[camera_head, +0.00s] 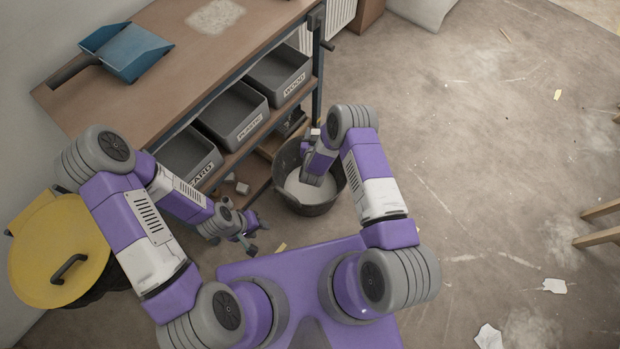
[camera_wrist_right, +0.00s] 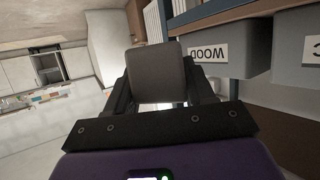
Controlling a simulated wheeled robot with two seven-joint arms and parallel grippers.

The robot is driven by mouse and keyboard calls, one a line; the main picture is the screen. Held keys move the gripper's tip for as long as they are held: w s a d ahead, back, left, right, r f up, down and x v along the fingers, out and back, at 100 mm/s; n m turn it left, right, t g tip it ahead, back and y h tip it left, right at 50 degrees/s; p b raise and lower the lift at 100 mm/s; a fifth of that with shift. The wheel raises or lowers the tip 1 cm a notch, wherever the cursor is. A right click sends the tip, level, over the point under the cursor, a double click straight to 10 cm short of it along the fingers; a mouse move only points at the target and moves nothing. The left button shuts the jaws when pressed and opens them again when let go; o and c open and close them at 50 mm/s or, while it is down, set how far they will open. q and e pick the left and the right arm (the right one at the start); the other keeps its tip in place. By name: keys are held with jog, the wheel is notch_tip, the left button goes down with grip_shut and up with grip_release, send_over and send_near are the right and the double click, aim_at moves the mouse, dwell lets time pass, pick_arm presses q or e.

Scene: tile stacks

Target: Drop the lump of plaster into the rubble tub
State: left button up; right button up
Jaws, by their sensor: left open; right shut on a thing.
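The rubble tub (camera_head: 318,209) is a round black tub on the floor beside the shelf unit, with a pale grey inside. My right gripper (camera_head: 310,180) is over the tub opening in the head view, its fingers mostly hidden by my own forearm. In the right wrist view it is shut on a grey, blocky lump of plaster (camera_wrist_right: 156,77), held between the two fingers. I cannot pick out the lump in the head view. My left gripper (camera_head: 248,237) is open and empty, to the left of the tub and apart from it.
A workbench (camera_head: 160,65) carries a blue dustpan (camera_head: 130,50). Small grey pieces (camera_head: 242,188) lie left of the tub. A yellow lid (camera_head: 60,250) is at left.

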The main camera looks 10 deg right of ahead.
notch_tip(320, 180, down, 11)
jog(key=s+b, duration=0.1)
jog(key=b, duration=0.4)
jog(key=shift+a+m+h, duration=0.2)
jog(key=shift+m+h, duration=0.2)
jog(key=shift+s+r, duration=0.1)
jog(key=o, duration=1.2)
jog(key=shift+g, duration=0.3)
jog(key=p+v, duration=0.3)
jog(key=v, duration=0.4)
jog(key=shift+s, duration=0.25)
